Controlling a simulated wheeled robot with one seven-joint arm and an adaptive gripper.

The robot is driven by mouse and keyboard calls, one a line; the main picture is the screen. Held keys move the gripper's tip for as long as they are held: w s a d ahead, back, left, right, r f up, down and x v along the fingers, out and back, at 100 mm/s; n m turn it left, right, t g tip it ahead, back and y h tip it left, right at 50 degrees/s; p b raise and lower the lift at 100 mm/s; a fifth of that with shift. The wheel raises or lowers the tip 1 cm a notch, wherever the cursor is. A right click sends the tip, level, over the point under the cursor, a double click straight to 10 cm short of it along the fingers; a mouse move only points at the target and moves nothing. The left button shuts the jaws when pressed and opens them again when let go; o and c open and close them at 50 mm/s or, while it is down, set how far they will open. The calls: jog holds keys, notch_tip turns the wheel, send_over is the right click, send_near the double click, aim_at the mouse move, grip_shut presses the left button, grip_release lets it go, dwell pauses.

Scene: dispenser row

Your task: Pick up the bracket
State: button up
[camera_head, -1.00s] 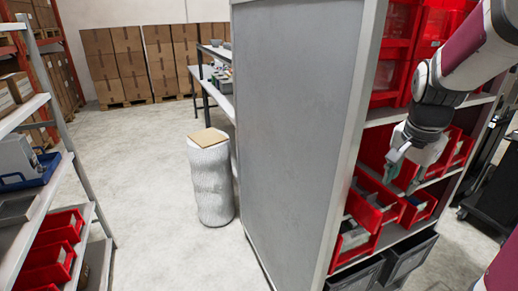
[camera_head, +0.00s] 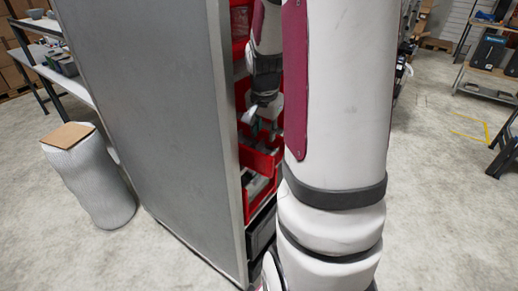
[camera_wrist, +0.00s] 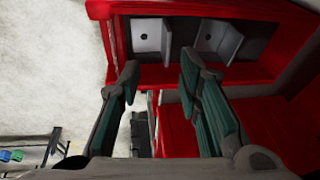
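In the wrist view, two pale grey metal brackets, a left one (camera_wrist: 150,36) and a right one (camera_wrist: 217,40), lie side by side in a red bin (camera_wrist: 180,76). Each shows a flat face with a dark hole. My gripper (camera_wrist: 160,74) is open, its two green-padded fingers apart with nothing between them. The fingertips are close to the bin's near wall, with the brackets beyond them. In the head view my gripper (camera_head: 264,122) is at the red bins of the shelf, partly hidden by my arm. The brackets cannot be made out there.
A tall grey shelf side panel (camera_head: 155,110) stands left of the bins. More red bins (camera_head: 255,185) and a dark bin (camera_head: 262,228) sit below my gripper. A white wrapped drum (camera_head: 95,185) with a brown board (camera_head: 68,135) stands at left.

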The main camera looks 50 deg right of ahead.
aim_at(260, 143)
jog(key=x, duration=0.2)
jog(key=a+x, duration=0.1)
jog(key=x, duration=0.1)
jog(key=shift+w+d+f+p, duration=0.1)
jog(key=shift+w+f+p, duration=0.2)
jog(key=shift+f+p, duration=0.15)
jog(key=shift+w+d+f, duration=0.1)
jog(key=shift+w+f, duration=0.05)
jog(key=shift+f, duration=0.35)
grip_shut()
